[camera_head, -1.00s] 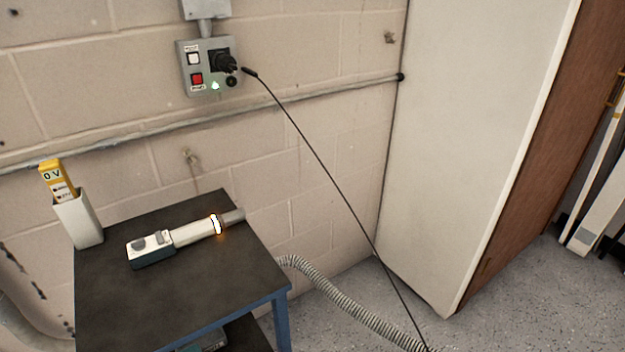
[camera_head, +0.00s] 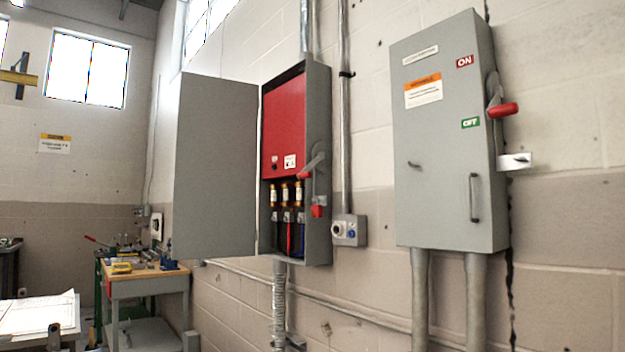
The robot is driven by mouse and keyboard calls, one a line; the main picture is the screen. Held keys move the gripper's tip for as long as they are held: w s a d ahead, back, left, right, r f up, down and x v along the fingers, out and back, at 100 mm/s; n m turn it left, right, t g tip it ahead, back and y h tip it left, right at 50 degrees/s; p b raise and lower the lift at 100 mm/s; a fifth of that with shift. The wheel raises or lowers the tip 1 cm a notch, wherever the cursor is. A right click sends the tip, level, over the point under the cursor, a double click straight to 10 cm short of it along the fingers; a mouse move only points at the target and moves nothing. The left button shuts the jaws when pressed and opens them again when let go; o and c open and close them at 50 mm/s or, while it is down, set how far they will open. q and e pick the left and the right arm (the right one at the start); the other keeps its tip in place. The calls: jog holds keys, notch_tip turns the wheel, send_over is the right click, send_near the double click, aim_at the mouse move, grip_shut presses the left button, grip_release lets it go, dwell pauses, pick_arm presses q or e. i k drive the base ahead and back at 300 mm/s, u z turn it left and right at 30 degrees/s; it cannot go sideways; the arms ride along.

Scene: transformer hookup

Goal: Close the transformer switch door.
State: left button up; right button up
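The transformer switch door appears to be the grey door (camera_head: 215,165) that stands wide open on the left of a wall-mounted switch box (camera_head: 319,170). The door swings out to the left from the box's left edge. Inside the box are a red panel (camera_head: 284,122), several fuses (camera_head: 286,195) and dark cables below them. A lever with a red grip (camera_head: 304,175) sits on the box's right side. Neither of my grippers shows in the head view.
A larger closed grey cabinet (camera_head: 440,150) with a red-handled lever (camera_head: 503,110) and a vertical door handle (camera_head: 474,198) hangs to the right. A small socket box (camera_head: 349,230) sits between them. A cluttered workbench (camera_head: 145,272) stands at the back left.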

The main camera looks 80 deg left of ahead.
aim_at(214, 190)
jog(key=u, duration=2.6)
